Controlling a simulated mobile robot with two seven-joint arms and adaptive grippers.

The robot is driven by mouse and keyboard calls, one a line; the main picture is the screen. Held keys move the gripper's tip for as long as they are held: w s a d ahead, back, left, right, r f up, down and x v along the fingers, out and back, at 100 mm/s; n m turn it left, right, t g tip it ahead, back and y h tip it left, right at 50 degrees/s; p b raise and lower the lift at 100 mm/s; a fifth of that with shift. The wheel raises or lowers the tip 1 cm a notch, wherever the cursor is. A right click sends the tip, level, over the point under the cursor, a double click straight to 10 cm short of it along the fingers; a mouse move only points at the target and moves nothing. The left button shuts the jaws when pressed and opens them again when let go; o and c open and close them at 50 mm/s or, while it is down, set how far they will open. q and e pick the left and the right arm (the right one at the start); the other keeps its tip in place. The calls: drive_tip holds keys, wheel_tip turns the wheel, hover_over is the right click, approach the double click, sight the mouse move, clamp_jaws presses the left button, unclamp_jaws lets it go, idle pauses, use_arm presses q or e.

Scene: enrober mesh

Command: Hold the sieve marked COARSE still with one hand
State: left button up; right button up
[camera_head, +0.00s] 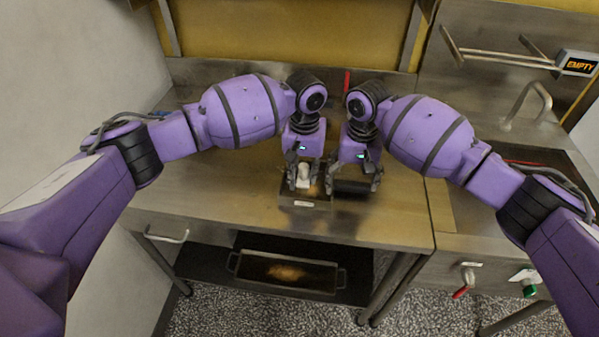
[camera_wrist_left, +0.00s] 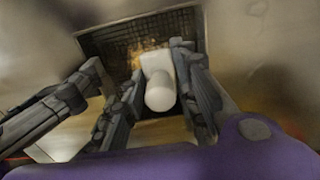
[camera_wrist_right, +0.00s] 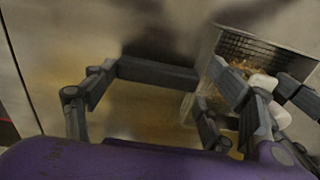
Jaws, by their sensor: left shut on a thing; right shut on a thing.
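A shallow mesh sieve (camera_head: 290,201) with a pale label on its front rim sits at the middle of the steel table; the label is too small to read. In the left wrist view the sieve mesh (camera_wrist_left: 112,45) has brown crumbs on it. My left gripper (camera_head: 303,182) is over the sieve, shut on a white rounded piece (camera_wrist_left: 159,88) that stands at the crumbs. My right gripper (camera_head: 354,184) is just right of the sieve, shut on a dark grey bar (camera_wrist_right: 155,72). I cannot tell whether this bar joins the sieve (camera_wrist_right: 225,42).
A dark tray (camera_head: 232,262) with brown crumbs sits on the shelf below. A sign reading EMPTY (camera_head: 578,64) is at the upper right. A red-handled valve (camera_head: 461,292) and a green knob (camera_head: 530,290) are on the right front. The table's left side (camera_head: 190,185) is clear.

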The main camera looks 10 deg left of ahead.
use_arm(q)
drive_tip(key=shift+d+f, duration=0.1)
drive_tip(key=shift+d, duration=1.3)
drive_tip(key=shift+a, duration=2.1)
drive_tip(key=shift+d, duration=2.1)
drive_tip(key=shift+a, duration=2.05)
drive_tip(key=shift+d, duration=1.05)
drive_tip(key=shift+d+f, duration=0.1)
drive_tip(key=shift+d, duration=0.9)
drive_tip(key=shift+a+r, duration=0.2)
drive_tip(key=shift+a, duration=1.85)
